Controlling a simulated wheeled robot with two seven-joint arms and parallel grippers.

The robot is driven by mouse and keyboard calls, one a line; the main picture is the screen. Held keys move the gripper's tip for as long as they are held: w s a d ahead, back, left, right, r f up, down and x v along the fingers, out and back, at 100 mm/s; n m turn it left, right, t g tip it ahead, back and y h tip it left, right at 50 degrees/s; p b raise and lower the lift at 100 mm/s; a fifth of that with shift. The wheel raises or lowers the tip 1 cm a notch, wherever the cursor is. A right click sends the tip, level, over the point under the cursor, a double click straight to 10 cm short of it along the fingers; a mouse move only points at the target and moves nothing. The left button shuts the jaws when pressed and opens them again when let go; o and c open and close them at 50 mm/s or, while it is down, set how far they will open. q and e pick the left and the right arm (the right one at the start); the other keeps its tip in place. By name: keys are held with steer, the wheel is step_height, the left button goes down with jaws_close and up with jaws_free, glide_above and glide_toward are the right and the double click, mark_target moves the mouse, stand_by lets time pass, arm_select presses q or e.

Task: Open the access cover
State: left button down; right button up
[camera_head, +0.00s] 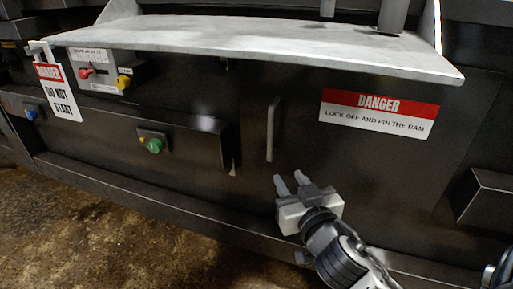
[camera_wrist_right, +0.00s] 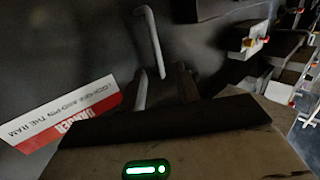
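The access cover appears to be the large dark panel (camera_head: 385,175) below the metal shelf. It looks closed, lying flush with the machine front. A thin grey vertical bar handle (camera_head: 271,128) is on its left part. The handle also shows upper middle in the right wrist view (camera_wrist_right: 153,42). My right gripper (camera_head: 290,181) is below and slightly right of the handle, pointing up toward it. Its two fingers are apart with nothing between them, as the right wrist view (camera_wrist_right: 163,82) also shows. The gripper is apart from the handle. My left gripper is out of view.
A metal shelf (camera_head: 270,42) juts out above the panel. A red-and-white danger sign (camera_head: 378,113) is right of the handle. Left are a box with a green button (camera_head: 154,145), a control panel with a red switch (camera_head: 87,73), and a hanging tag (camera_head: 58,93).

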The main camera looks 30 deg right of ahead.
mark_target(271, 136)
steer(key=shift+m+t+h, duration=0.3)
steer(key=shift+t+h, duration=0.1)
steer(key=x, duration=1.7)
steer(key=shift+d+r+b, duration=0.3)
steer(key=shift+r+b, duration=0.05)
steer(key=shift+r, duration=0.05)
jaws_close()
